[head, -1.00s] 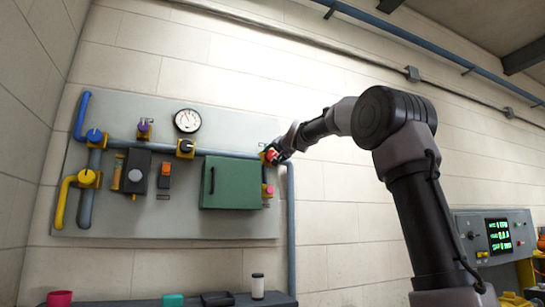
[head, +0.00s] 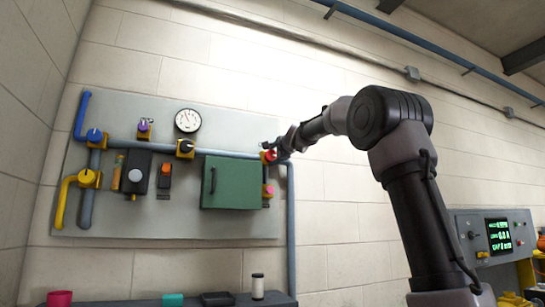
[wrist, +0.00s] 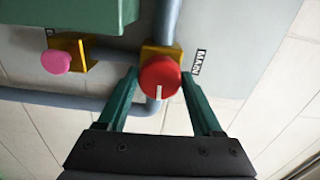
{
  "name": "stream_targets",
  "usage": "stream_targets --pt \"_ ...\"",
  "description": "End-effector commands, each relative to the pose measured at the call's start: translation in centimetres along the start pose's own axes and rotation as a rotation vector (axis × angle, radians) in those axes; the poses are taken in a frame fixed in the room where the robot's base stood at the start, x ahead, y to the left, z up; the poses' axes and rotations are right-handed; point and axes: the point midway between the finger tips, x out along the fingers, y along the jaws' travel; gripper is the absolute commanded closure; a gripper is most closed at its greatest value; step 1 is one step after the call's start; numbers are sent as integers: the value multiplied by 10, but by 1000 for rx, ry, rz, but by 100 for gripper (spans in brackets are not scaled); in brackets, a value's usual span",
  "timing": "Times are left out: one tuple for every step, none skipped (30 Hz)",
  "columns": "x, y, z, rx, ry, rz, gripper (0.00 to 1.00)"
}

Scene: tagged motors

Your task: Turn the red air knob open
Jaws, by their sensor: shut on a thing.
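The red air knob (wrist: 159,77) is round with a white mark that points down in the wrist view. It sits on a yellow valve body (wrist: 161,48) on the pipe, next to a "MAIN" label (wrist: 198,62). My gripper (wrist: 160,79) has one green finger on each side of the knob and is shut on it. In the head view the red knob (head: 269,157) shows at the right end of the wall panel, partly covered by my gripper (head: 274,151).
A pink knob (wrist: 56,62) on a yellow mount is left of the red knob in the wrist view. The green box (head: 231,183) stands out close by on the panel. A vertical pipe (head: 291,235) runs down the panel's right edge. Bare wall lies right of it.

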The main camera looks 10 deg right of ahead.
Motion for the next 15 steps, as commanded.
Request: stream_targets --pt "0 1 0 17 0 2 88" --pt "0 1 0 25 0 2 88" --pt "0 1 0 35 0 2 88" --pt "0 1 0 42 0 2 88" --pt "0 1 0 48 0 2 88" --pt "0 1 0 55 0 2 88" --pt "0 1 0 58 0 2 88" --pt "0 1 0 61 0 2 88" --pt "0 1 0 64 0 2 88" --pt "0 1 0 66 0 2 88" --pt "0 1 0 67 0 2 88" --pt "0 1 0 68 0 2 88" --pt "0 1 0 68 0 2 88" --pt "0 1 0 68 0 2 88" --pt "0 1 0 68 0 2 88"
